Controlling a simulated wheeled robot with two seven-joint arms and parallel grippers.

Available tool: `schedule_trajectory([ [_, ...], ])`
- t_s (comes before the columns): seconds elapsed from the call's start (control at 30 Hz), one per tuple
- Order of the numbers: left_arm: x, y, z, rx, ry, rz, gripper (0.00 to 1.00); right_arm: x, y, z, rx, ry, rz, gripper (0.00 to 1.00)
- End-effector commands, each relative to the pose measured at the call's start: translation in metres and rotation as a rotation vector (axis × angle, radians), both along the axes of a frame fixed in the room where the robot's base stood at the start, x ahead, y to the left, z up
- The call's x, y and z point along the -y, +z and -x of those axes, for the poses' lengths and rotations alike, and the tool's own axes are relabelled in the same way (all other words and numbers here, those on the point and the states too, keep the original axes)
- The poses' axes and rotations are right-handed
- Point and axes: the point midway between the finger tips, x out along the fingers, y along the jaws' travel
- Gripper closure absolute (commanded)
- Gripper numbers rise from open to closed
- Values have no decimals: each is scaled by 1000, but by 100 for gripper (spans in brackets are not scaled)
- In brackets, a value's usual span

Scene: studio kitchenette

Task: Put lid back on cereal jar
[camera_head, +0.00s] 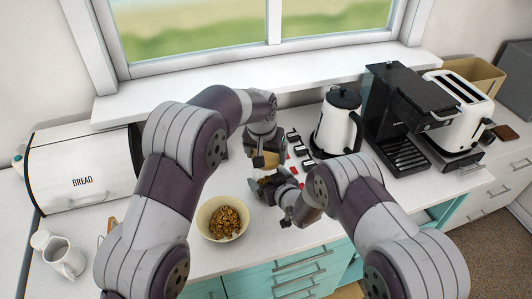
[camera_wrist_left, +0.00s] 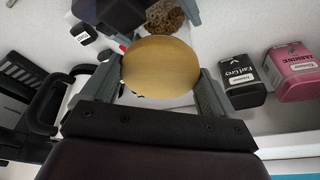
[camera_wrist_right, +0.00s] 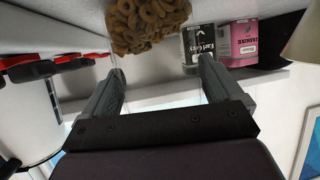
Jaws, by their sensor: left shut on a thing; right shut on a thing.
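The round wooden lid (camera_wrist_left: 160,65) is between the fingers of my left gripper (camera_wrist_left: 158,78), which is shut on it. In the head view the lid (camera_head: 266,160) is below my left wrist, above my right gripper (camera_head: 265,187). The clear cereal jar is mostly hidden in the head view; its ring-shaped cereal (camera_wrist_left: 165,16) shows beyond the lid in the left wrist view. My right gripper (camera_wrist_right: 160,68) is shut on the clear jar (camera_wrist_right: 145,27), with cereal visible inside it. I cannot tell whether lid and jar touch.
A bowl of cereal (camera_head: 222,218) stands in front of the grippers. A kettle (camera_head: 338,122), coffee machine (camera_head: 405,115) and toaster (camera_head: 460,105) stand to the right. A bread box (camera_head: 82,168) and white jug (camera_head: 64,258) are at left. Black (camera_wrist_left: 242,80) and pink (camera_wrist_left: 292,70) tea tins are close by.

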Motion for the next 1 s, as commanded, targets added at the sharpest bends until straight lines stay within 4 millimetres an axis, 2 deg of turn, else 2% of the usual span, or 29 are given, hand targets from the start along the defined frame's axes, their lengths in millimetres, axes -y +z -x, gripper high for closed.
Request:
schedule_trajectory([
  [0.03,2,-14,6,-23,-2,-3,46,-5,4,-1,15,13,-3,62],
  [0.37,2,-18,4,-15,-1,0,45,-6,4,-1,18,18,-2,62],
  [0.4,2,-19,4,-14,-1,0,50,-6,4,-1,18,18,-2,62],
  [0.43,2,-19,4,-14,-1,0,5,-6,4,-1,18,18,-2,62],
  [0.47,2,-19,4,-15,-1,0,0,-6,4,-1,18,18,-2,62],
  [0.67,2,-17,4,-14,0,0,0,-5,4,-1,16,16,-1,62],
  [0.77,1,-8,5,-10,-1,1,0,-5,3,-1,13,13,-1,62],
  [1.0,-3,44,19,-3,-1,2,0,-2,0,1,4,9,1,62],
])
